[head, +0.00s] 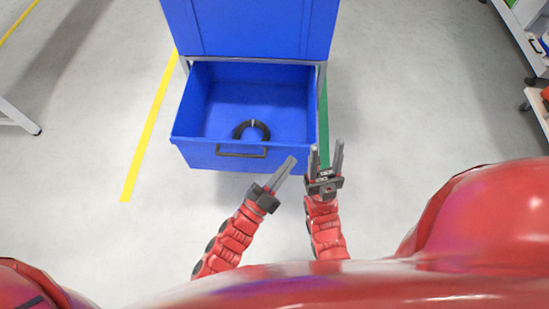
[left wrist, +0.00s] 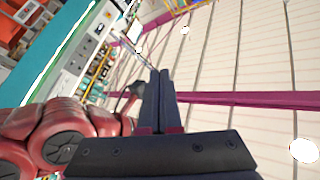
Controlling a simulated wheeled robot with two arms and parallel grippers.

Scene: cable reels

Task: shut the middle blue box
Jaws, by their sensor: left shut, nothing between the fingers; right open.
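The blue box (head: 198,154) stands open in the middle of the head view, pulled out like a drawer from under a larger blue panel (head: 250,28). A coil of black cable (head: 238,130) lies inside it. A dark handle (head: 241,151) is on its front face. My left gripper (head: 291,162) is shut and empty, just in front of the box's lower right front; I cannot tell whether it touches. Its shut fingers also show in the left wrist view (left wrist: 159,90). My right gripper (head: 327,147) is open and empty beside the box's right front corner.
A yellow floor line (head: 146,139) runs left of the box, and a green one (head: 324,120) on its right. White furniture stands at the left edge (head: 14,115) and upper right (head: 522,38). The grey floor on both sides is clear.

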